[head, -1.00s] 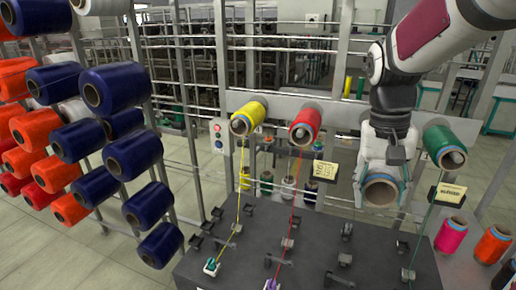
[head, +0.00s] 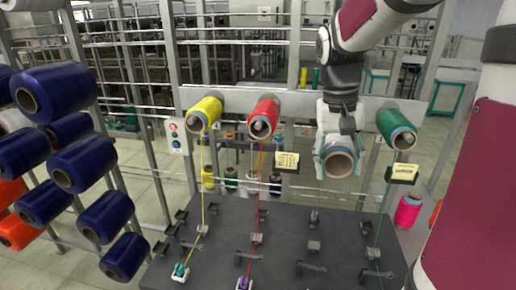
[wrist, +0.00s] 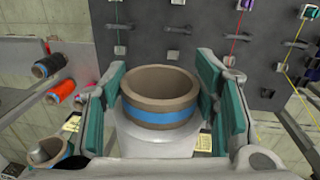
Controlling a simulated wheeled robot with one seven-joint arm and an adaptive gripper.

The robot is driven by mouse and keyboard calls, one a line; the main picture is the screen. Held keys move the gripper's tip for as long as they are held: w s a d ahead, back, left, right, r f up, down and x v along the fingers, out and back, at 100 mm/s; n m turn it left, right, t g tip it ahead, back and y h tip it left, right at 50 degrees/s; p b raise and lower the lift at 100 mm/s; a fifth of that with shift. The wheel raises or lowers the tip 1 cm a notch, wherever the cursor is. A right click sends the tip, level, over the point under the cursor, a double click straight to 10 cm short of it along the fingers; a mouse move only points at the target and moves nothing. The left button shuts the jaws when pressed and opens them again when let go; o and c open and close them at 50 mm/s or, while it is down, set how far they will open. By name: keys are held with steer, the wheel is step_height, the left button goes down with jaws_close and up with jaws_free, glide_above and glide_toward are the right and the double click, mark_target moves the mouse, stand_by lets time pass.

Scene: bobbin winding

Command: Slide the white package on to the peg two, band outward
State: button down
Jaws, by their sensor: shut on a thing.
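My gripper (head: 340,140) is shut on the white package (head: 322,158), gripping it from both sides. The package has a brown cardboard tube and a blue band near its open end, which faces my head camera. In the wrist view the package (wrist: 150,138) sits between the teal finger pads of my gripper (wrist: 162,110), with its blue band around the tube. The package hangs in front of the grey peg rail (head: 300,103), between the red and green packages and slightly lower than them. No bare peg shows there; my gripper and the package cover that part.
On the rail are yellow (head: 205,113), red (head: 264,118) and green (head: 396,128) packages; threads run down to the dark panel (head: 215,262). Label cards (head: 286,161) hang below the rail. A rack of navy bobbins (head: 55,90) stands at left, a pink bobbin (head: 408,211) at right.

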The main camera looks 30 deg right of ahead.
mark_target(333, 160)
steer(key=shift+w+d, duration=0.4)
steer(key=shift+w, duration=0.15)
steer(key=shift+w+d, duration=0.1)
steer(key=shift+w+d+b, duration=0.4)
steer(key=shift+w+d, duration=0.5)
steer(key=shift+w, duration=0.25)
steer(key=shift+w+d+b, duration=0.4)
steer(key=shift+w+d, duration=0.45)
steer(key=shift+w, duration=0.25)
steer(key=shift+w+d+b, duration=0.4)
steer(key=shift+w+d, duration=0.5)
steer(key=shift+w, duration=0.3)
steer(key=shift+w+d+b, duration=0.4)
steer(key=shift+w+d, duration=0.5)
steer(key=shift+w, duration=0.3)
steer(key=shift+w+d+b, duration=0.25)
steer(key=shift+w+d, duration=0.25)
steer(key=shift+w, duration=0.2)
steer(key=shift+w+d+b, duration=0.2)
steer(key=shift+w+d, duration=0.3)
steer(key=shift+w, duration=0.15)
steer(key=shift+f, duration=0.45)
